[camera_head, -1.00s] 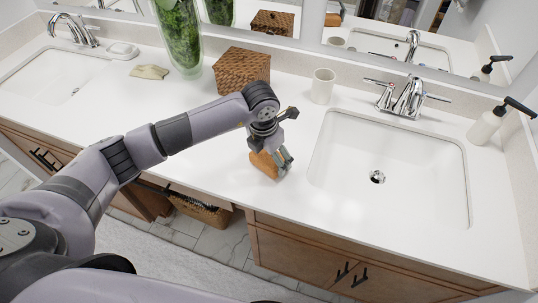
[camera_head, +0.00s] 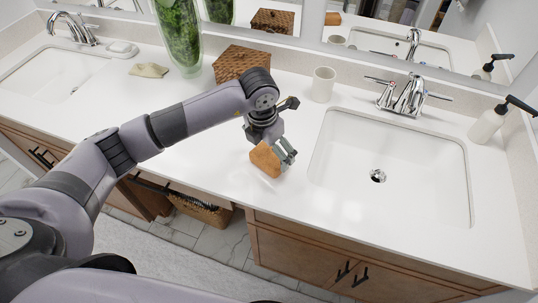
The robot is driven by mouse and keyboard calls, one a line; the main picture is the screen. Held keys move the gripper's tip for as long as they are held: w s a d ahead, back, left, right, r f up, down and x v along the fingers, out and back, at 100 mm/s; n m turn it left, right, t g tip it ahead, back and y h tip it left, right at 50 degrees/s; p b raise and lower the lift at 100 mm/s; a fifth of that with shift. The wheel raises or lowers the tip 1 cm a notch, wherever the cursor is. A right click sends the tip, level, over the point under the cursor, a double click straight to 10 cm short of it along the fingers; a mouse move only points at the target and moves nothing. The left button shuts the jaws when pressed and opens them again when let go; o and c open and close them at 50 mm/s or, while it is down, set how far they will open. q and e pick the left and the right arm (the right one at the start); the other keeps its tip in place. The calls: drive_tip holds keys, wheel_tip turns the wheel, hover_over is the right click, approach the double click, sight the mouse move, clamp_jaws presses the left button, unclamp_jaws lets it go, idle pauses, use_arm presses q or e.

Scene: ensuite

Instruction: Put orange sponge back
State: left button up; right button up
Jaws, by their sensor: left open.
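The orange sponge (camera_head: 264,160) is on or just above the white counter (camera_head: 215,150), left of the right sink, and looks tilted. I cannot tell whether it touches the counter. My left gripper (camera_head: 286,153) is open at the sponge's right side, with its grey fingers pointing down. The gripper hides part of the sponge, and I cannot tell whether the fingers touch it. My right gripper is not in view.
The right sink (camera_head: 392,190) is close to the gripper's right. A white cup (camera_head: 323,85), a faucet (camera_head: 405,97) and a brown woven box (camera_head: 238,64) stand behind. A glass vase (camera_head: 180,38), a folded cloth (camera_head: 149,70) and a soap dispenser (camera_head: 488,125) are farther off.

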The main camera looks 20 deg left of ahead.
sight(266, 157)
use_arm(q)
wheel_tip(266, 157, up, 9)
drive_tip(key=s+b, duration=0.1)
drive_tip(key=b, duration=0.1)
drive_tip(key=shift+a+r, duration=0.15)
drive_tip(key=shift+a, duration=0.1)
idle(1.1)
